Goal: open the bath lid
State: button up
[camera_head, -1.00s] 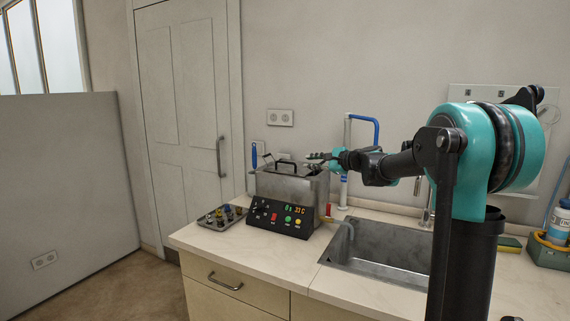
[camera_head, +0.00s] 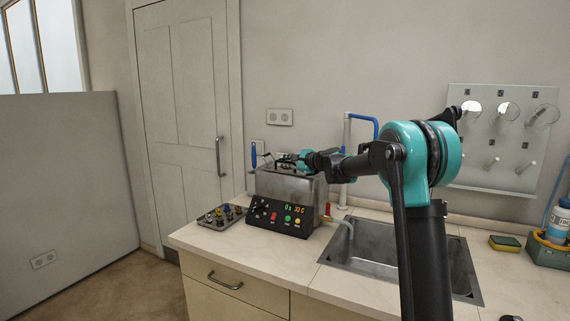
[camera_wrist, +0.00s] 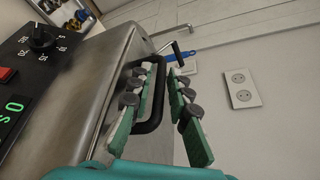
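The bath (camera_head: 263,184) is a steel box with a black control panel on the worktop, left of the sink. Its lid looks shut on top, partly hidden by my gripper in the head view. The black lid handle (camera_wrist: 154,122) is a bent bar standing up from the lid. My gripper (camera_wrist: 163,68) is over the bath top, its two green-padded fingers apart.
A small tray with knobbed parts (camera_head: 222,216) sits left of the bath. The sink (camera_head: 375,250), with a blue-topped pipe (camera_head: 362,119), lies to the right. A sponge (camera_head: 505,243) and a bottle (camera_head: 559,222) stand farther right. A wall rack (camera_head: 500,140) hangs behind.

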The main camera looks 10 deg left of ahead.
grip_shut()
jog(key=shift+r, duration=0.15)
dwell(0.4)
